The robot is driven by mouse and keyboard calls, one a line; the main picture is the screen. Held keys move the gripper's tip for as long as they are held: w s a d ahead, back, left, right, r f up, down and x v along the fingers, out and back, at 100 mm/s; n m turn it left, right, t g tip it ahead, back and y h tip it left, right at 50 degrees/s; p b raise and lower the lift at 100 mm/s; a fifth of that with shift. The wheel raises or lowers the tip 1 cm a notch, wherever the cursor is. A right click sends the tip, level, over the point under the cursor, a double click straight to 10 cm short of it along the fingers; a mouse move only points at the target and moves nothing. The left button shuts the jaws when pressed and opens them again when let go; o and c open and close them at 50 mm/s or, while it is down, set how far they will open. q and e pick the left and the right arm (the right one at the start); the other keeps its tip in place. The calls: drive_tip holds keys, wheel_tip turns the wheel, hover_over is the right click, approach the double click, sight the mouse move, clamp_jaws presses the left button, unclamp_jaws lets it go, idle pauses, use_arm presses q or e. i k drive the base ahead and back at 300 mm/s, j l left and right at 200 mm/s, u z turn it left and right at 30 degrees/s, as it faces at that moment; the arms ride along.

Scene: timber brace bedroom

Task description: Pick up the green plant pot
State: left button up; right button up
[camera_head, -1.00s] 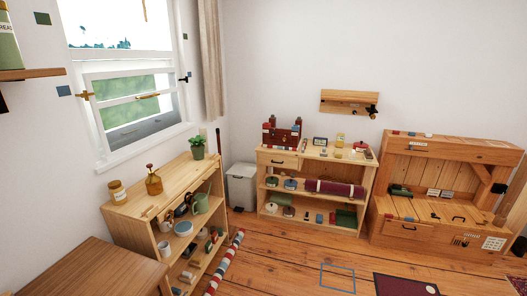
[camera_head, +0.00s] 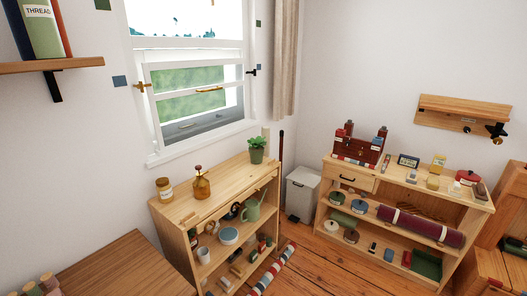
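The green plant pot (camera_head: 257,156) holds a small leafy plant (camera_head: 257,143). It stands upright on top of the low wooden shelf unit (camera_head: 210,186), at its far right end under the window. Neither of my grippers shows in the head view, and nothing touches the pot.
An amber bottle (camera_head: 201,187) and a labelled jar (camera_head: 164,189) share the shelf top. A wooden table (camera_head: 125,262) is at the front left. A grey bin (camera_head: 301,194) and a second shelf unit (camera_head: 349,184) stand to the right. A striped roll (camera_head: 272,268) lies on the floor.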

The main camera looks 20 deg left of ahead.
sight(256, 150)
drive_tip(key=i+l+u, duration=0.1)
drive_tip(key=i+u, duration=0.2)
drive_tip(key=i, duration=0.15)
drive_tip(key=i+l+u, duration=0.25)
drive_tip(key=i, duration=0.25)
drive_tip(key=i+l+u, duration=0.3)
drive_tip(key=i, duration=0.15)
drive_tip(key=j, duration=0.1)
